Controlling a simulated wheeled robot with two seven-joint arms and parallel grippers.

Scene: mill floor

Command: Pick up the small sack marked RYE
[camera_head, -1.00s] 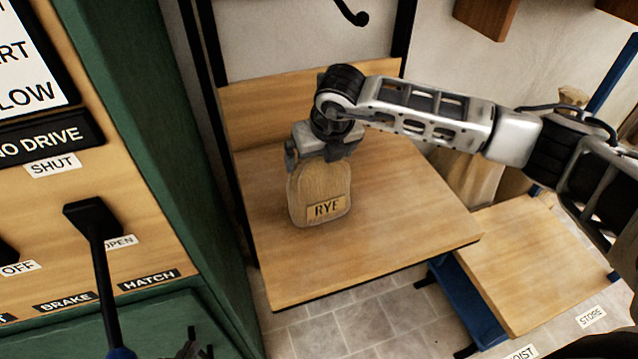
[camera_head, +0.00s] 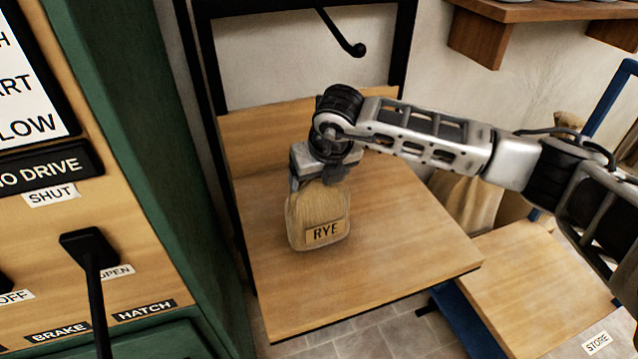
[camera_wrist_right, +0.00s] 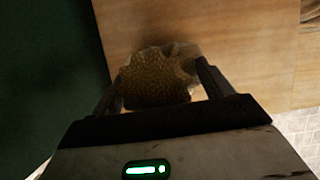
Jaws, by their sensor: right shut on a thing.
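The small tan sack marked RYE (camera_head: 319,222) is upright at the left part of a wooden platform (camera_head: 400,255), its label facing the head camera. My right gripper (camera_head: 322,178) comes from above and is shut on the sack's top. In the right wrist view the sack's speckled top (camera_wrist_right: 158,80) sits between the two fingers (camera_wrist_right: 160,88). The fingers hide part of the sack's neck. I cannot tell whether its base touches the platform or is just clear of it. My left gripper is not in view.
A green cabinet with a lever panel (camera_head: 120,240) stands close at the left, with a black lever (camera_head: 92,265). A black frame post (camera_head: 215,130) rises beside the platform. A lower wooden platform (camera_head: 540,270) is at the right. A shelf (camera_head: 530,12) hangs at the upper right.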

